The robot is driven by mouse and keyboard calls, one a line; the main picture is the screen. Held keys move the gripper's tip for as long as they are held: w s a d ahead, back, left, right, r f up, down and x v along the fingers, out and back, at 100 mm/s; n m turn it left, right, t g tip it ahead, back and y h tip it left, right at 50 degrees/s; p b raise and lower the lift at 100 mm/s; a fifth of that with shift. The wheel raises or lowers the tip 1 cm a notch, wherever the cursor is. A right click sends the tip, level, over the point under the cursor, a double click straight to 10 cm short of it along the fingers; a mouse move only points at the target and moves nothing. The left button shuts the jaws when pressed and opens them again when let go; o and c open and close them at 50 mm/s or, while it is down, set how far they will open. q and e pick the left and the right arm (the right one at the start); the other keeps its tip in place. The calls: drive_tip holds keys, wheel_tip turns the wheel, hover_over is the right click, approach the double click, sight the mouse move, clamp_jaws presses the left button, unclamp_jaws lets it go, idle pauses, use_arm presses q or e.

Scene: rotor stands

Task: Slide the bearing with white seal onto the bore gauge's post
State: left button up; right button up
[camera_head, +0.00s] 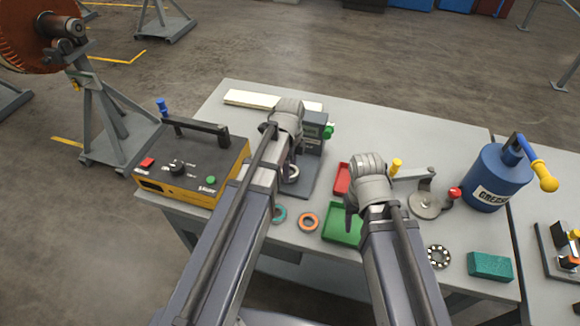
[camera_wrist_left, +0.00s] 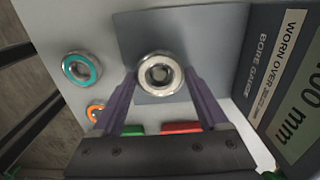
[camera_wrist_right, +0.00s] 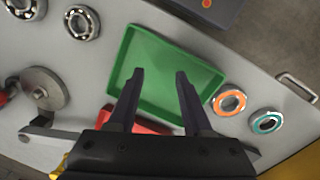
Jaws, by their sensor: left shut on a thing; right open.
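The bearing with white seal (camera_head: 291,173) is held between the fingertips of my left gripper (camera_wrist_left: 160,80), which is shut on it. In the left wrist view this bearing (camera_wrist_left: 146,86) shows its ring face over the grey base plate of the bore gauge (camera_wrist_left: 205,40). In the head view the bore gauge (camera_head: 312,147) stands behind my left gripper, with a green knob on its right. I cannot make out the post; the bearing and gripper cover that area, so I cannot tell whether they are in line. My right gripper (camera_wrist_right: 160,78) is open and empty above the green tray (camera_wrist_right: 197,62).
A teal-sealed bearing (camera_head: 279,214) and an orange-sealed bearing (camera_head: 309,222) lie in front of the gauge. A red tray (camera_head: 342,179), a blue grease can (camera_head: 492,180), an open bearing (camera_head: 438,256) and a teal block (camera_head: 490,266) are rightward. A yellow-black heater (camera_head: 190,165) stands left.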

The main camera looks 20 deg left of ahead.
use_arm(q)
drive_tip(key=shift+f+b, duration=0.9)
drive_tip(key=shift+f, duration=0.1)
use_arm(e)
drive_tip(key=shift+f, duration=1)
use_arm(q)
drive_tip(key=o, duration=1.2)
drive_tip(key=shift+c, duration=0.2)
use_arm(e)
drive_tip(key=shift+r, duration=0.1)
use_arm(q)
drive_tip(key=shift+r+p, duration=4.55)
use_arm(e)
wheel_tip(320, 180, up, 9)
